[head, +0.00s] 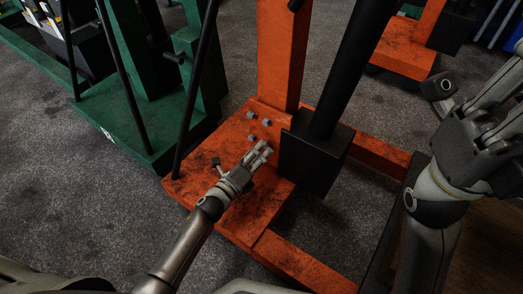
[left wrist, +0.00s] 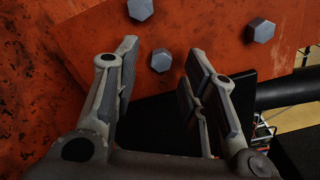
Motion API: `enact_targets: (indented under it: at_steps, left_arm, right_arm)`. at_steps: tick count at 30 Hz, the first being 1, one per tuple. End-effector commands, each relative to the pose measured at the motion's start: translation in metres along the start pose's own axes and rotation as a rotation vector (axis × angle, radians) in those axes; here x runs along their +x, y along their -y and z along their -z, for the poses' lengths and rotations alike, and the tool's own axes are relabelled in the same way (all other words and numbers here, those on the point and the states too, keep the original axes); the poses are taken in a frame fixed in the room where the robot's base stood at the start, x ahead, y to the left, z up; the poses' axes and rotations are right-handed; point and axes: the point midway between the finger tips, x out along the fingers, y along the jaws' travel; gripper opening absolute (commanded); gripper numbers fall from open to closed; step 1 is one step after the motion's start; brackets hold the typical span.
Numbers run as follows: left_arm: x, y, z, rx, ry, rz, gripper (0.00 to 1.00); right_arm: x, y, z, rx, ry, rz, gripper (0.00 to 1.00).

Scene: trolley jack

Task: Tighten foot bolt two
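Three grey hex bolts sit on the orange foot plate (head: 218,158): an upper-left bolt (left wrist: 140,9), a right bolt (left wrist: 260,30) and a lower bolt (left wrist: 161,60). In the head view they show as small grey heads, the upper-left one (head: 251,115), the right one (head: 266,121) and the lower one (head: 252,137). No label shows which is bolt two. My left gripper (head: 265,148) is open and empty, close to the plate. In the left wrist view the lower bolt lies between the finger lines, near the tips. My right gripper (head: 513,92) is open and empty at the right edge.
An orange post (head: 278,55) rises behind the bolts. A black slanted bar (head: 347,70) and black block (head: 313,158) stand just right. A green machine (head: 150,125) with black rods is left. Dark carpet is free at lower left.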

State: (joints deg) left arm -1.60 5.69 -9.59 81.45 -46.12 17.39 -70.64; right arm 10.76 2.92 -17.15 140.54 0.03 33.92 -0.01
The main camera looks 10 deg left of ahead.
Motion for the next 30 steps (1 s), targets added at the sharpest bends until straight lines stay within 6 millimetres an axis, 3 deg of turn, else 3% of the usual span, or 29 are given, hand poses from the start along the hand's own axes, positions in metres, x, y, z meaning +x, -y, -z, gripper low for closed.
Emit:
enact_targets:
  at_steps: [9,15,21,30]
  left_arm:
    - [-0.065,-0.001,0.001,-0.002,-0.002,-0.003,0.39]
    - [-0.094,0.0,0.001,0.0,-0.002,-0.001,0.39]
    - [-0.105,0.0,0.001,0.0,-0.002,0.0,0.39]
    - [-0.105,0.0,0.001,0.0,-0.002,0.0,0.39]
  right_arm:
    - [0.001,0.0,0.0,0.0,-0.001,-0.001,0.0]
    - [0.001,0.0,0.0,0.0,-0.001,-0.001,0.0]
    - [0.001,0.0,0.0,0.0,-0.001,-0.001,0.0]
    - [0.001,0.0,-0.001,0.001,-0.001,-0.001,0.0]
